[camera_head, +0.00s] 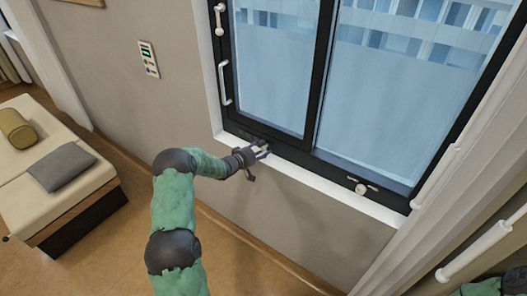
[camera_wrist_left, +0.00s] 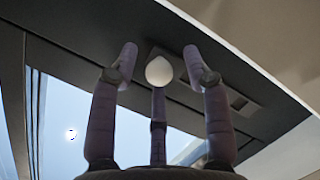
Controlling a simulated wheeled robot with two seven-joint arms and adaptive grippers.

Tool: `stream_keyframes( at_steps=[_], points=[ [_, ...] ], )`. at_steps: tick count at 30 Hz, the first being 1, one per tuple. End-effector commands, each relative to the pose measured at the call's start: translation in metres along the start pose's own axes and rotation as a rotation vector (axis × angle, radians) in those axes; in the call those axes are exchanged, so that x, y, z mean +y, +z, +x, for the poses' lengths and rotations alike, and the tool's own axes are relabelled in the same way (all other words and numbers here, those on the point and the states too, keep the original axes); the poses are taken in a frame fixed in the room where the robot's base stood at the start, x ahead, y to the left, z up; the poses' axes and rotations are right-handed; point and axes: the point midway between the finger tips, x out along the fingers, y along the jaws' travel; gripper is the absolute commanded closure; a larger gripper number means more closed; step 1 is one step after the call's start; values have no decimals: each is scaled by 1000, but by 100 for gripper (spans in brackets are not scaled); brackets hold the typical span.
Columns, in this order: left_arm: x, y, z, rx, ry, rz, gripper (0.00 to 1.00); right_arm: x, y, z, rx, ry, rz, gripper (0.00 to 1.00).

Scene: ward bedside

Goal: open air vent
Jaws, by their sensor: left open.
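The window (camera_head: 268,60) has a black frame with a dark vent strip low on its left pane. My left gripper (camera_head: 261,149) is at this lower left part of the frame, just above the white sill, and largely hides the spot there in the head view. In the left wrist view a white rounded knob (camera_wrist_left: 159,70) sits on the dark frame, by a slotted plate (camera_wrist_left: 240,104). The open fingers (camera_wrist_left: 160,85) stand around the knob on several sides; I cannot tell whether any touches it. My right gripper is not in view.
A similar white knob (camera_head: 361,189) sits at the lower right of the frame. A white handle (camera_head: 225,83) is on the frame's left side. The white sill (camera_head: 340,190) runs below. A curtain (camera_head: 440,215) hangs at right; a cushioned bench (camera_head: 50,165) stands left.

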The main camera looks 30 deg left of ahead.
Motion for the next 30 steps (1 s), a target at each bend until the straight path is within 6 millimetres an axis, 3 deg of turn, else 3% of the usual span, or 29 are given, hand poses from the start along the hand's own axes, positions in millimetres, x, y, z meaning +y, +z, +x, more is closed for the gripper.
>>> stream_keyframes(
  at_steps=[4,13,14,18,19,25,30],
  points=[
    [0,0,10,0,0,1,52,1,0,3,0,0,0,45],
    [0,0,12,0,0,0,52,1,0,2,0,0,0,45],
    [0,0,12,0,0,0,54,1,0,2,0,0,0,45],
    [0,0,12,0,-1,0,94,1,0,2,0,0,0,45],
    [0,1,12,-1,-1,-1,100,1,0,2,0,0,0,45],
    [-1,6,12,-6,-4,-4,100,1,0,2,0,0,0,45],
    [10,23,14,-10,-7,-8,100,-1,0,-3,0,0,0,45]
  ],
)
